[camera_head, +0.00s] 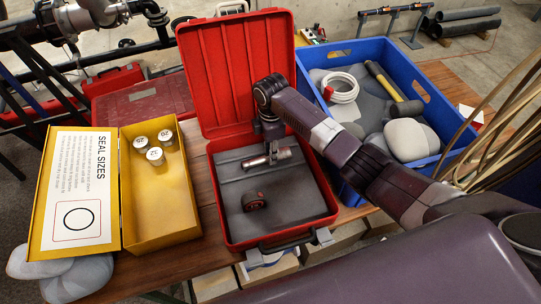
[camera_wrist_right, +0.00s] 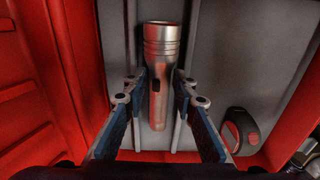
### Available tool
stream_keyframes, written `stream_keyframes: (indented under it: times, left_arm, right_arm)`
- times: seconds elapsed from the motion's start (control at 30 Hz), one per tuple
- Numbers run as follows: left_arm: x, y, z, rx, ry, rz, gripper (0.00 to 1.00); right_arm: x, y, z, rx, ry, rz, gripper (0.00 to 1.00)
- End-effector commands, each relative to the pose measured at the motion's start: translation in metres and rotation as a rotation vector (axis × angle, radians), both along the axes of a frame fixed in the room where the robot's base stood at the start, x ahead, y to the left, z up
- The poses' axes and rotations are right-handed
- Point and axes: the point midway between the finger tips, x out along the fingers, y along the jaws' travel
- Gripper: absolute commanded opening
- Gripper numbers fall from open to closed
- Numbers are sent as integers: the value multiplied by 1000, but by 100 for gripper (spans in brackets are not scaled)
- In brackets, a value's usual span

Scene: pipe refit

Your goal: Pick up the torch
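The torch (camera_head: 282,155) is a silver metal cylinder lying in the grey lining of the open red toolbox (camera_head: 219,207). In the right wrist view the torch (camera_wrist_right: 160,75) lies lengthwise, wide head at the top, with a dark switch on its body. My right gripper (camera_head: 271,155) points down into the toolbox over the torch and hides part of it. In the wrist view the right gripper (camera_wrist_right: 157,115) is open, with a finger on each side of the torch's body and gaps between. My left gripper is not in view.
A dark round tape measure (camera_head: 254,201) lies near the torch. The raised red lid (camera_head: 225,75) stands behind. A yellow case (camera_head: 160,215) with several white-capped jars is at left. A blue crate (camera_head: 405,70) holding a hammer and a white hose coil is at right.

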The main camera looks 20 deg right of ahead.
Motion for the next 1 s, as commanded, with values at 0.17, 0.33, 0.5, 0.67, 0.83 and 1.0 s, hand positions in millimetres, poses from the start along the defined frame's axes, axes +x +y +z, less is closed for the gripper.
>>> stream_keyframes:
  times: [0.17, 0.33, 0.5, 0.67, 0.83, 1.0]
  left_arm:
    - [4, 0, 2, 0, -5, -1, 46]
    - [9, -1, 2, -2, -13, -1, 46]
    - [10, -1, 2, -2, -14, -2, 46]
    - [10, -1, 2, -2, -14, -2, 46]
    - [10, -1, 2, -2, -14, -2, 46]
    - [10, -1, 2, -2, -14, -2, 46]
  right_arm:
    - [-1, 1, -15, 1, 1, 2, 26]
    - [-1, 1, -16, 0, 0, 2, 26]
    - [-1, 1, -16, 0, 0, 2, 11]
    - [-1, 1, -16, 0, 0, 2, 0]
    - [0, 1, -15, 1, -2, 1, 0]
    - [0, 1, -12, 1, -3, 1, 0]
